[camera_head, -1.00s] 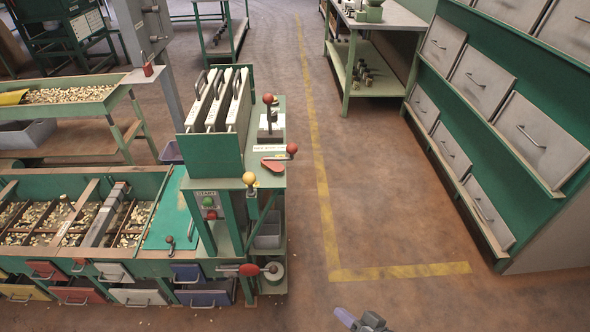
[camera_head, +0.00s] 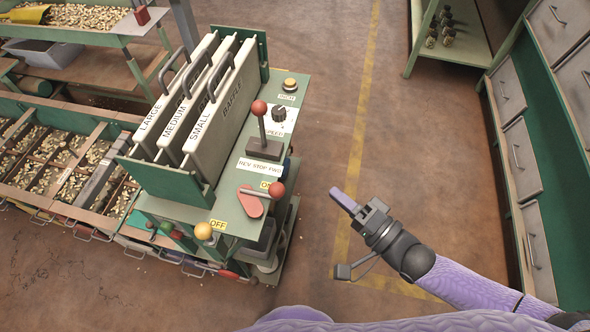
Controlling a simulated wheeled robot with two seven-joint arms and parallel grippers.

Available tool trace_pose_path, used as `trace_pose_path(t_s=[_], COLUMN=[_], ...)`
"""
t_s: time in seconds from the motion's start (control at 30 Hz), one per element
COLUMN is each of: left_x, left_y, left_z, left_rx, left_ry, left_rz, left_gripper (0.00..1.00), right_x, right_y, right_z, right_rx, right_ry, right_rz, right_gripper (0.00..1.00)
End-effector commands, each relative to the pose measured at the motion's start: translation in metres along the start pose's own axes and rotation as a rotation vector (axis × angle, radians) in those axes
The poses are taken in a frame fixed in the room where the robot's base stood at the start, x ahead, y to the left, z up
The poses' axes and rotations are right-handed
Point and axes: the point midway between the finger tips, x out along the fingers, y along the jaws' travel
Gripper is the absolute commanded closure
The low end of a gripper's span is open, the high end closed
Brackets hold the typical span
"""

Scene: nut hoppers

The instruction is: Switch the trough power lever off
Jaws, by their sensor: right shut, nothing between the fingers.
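A lever with a red ball knob (camera_head: 277,189) and a grey bar sits on a red plate (camera_head: 250,204) at the panel's front right. Its knob is beside the yellow ON label (camera_head: 267,184). The yellow OFF label (camera_head: 218,225) is at the front left of the plate. My right gripper (camera_head: 345,201) is shut and empty. It is in the picture to the right of the knob, clear of the panel and apart from the lever. My left gripper is out of view.
A taller red-ball lever (camera_head: 259,108) stands behind, by the REV STOP FWD label. A yellow ball knob (camera_head: 203,231) is at the front left. Three upright baffles (camera_head: 222,110) stand left of the levers. Drawer cabinets (camera_head: 530,160) are at the right; floor between is open.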

Motion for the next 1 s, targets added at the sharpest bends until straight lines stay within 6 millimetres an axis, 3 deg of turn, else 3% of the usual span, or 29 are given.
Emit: trace_pose_path(t_s=[0.17,0.6,0.8,1.0], left_x=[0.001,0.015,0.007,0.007], left_y=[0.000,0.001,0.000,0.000], left_z=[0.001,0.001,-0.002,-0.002], left_rx=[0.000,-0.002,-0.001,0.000], left_ry=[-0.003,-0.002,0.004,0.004], left_rz=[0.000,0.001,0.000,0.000], left_gripper=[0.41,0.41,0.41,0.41], right_x=[0.008,0.100,0.091,0.087], right_y=[0.000,0.001,0.000,0.000], right_z=[0.000,0.000,0.028,0.037], right_rx=[0.000,-0.001,0.002,-0.001], right_ry=[0.002,0.001,0.000,0.001], right_rz=[-0.002,-0.003,0.002,0.001], right_gripper=[1.00,1.00,1.00,1.00])
